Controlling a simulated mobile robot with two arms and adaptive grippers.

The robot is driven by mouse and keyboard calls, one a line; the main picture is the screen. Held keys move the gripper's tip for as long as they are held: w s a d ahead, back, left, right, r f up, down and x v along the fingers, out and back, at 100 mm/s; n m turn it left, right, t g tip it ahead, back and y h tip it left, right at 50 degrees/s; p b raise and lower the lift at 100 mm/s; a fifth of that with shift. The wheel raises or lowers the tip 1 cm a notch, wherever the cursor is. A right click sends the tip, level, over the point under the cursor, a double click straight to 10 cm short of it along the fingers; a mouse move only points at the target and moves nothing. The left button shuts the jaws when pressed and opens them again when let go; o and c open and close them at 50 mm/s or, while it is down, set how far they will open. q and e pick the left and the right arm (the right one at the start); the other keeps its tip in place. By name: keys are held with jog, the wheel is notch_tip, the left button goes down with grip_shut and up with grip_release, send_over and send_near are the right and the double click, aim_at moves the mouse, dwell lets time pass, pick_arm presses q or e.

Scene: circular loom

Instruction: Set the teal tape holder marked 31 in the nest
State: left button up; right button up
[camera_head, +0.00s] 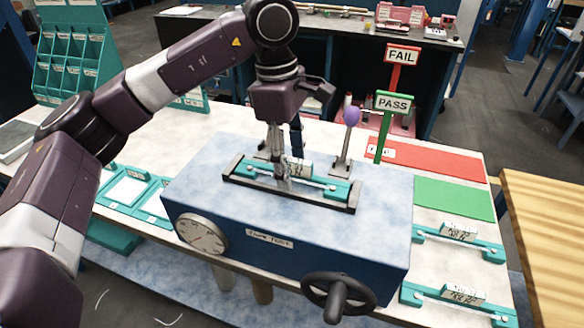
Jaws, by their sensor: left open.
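A teal tape holder (327,188) with a white label block lies lengthwise within the dark-edged nest (340,207) on top of the blue test box (230,207). It looks level, but I cannot tell whether it is fully seated. Its marking is too small to read. My left gripper (281,178) points down at the middle of this holder, its fingers open beside the label block. The fingers hide part of the holder. Two similar teal holders, one farther back (458,243) and one nearer (455,305), lie to the right of the box. My right gripper is not in view.
The box has a dial (201,233) and a black crank (338,297) in front. A lever with a purple knob (352,116) stands behind the nest. Red FAIL (402,56) and green PASS (393,103) signs stand behind. Teal trays (128,190) lie left.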

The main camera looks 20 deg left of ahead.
pick_arm(q)
notch_tip(320, 180, up, 10)
jog(key=a, duration=0.1)
jog(key=shift+a+r, duration=0.15)
jog(key=shift+r, duration=0.1)
dwell(0.5)
